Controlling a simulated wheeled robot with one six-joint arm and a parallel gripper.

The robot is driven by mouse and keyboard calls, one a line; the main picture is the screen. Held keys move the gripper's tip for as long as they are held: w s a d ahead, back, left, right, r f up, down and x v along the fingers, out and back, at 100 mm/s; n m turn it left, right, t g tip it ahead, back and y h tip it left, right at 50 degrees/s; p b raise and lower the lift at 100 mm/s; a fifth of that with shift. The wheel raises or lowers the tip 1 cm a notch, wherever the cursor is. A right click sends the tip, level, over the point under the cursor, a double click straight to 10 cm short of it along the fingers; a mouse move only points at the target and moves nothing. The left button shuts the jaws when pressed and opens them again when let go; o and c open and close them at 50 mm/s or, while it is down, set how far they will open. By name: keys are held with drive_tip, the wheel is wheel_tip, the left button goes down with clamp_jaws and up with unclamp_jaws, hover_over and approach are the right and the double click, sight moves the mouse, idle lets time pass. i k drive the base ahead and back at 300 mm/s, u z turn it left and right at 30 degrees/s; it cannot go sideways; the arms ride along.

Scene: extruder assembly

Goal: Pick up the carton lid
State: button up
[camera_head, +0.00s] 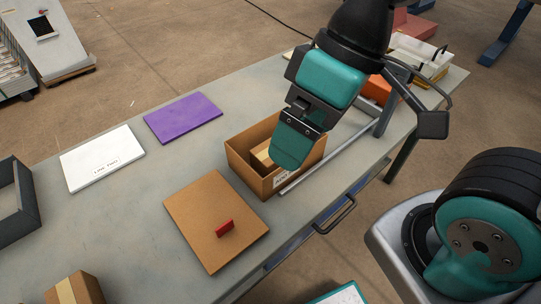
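The carton lid (205,208) is a flat brown square with a small red handle (224,228) standing up on it. It lies flat on the grey table, in front of and to the left of the open carton. The open brown carton (240,164) has a smaller box (262,153) inside it. My gripper (287,152) is teal and black and points down over the carton, up and to the right of the lid and apart from the red handle. Its fingers overlap in this view, so I cannot tell whether it is open or shut. It hides part of the carton's inside.
The table (127,247) also holds a purple panel (183,118), a white labelled panel (101,158), a dark frame (17,203) and a taped box (75,290). A metal bar (320,165) lies right of the carton. Bare table surrounds the lid's left side.

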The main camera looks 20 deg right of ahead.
sight(218, 225)
drive_tip(key=z, duration=1.8)
drive_tip(key=k, duration=1.5)
drive_tip(key=u, duration=1.65)
drive_tip(key=i, duration=0.5)
drive_tip(key=u, duration=0.1)
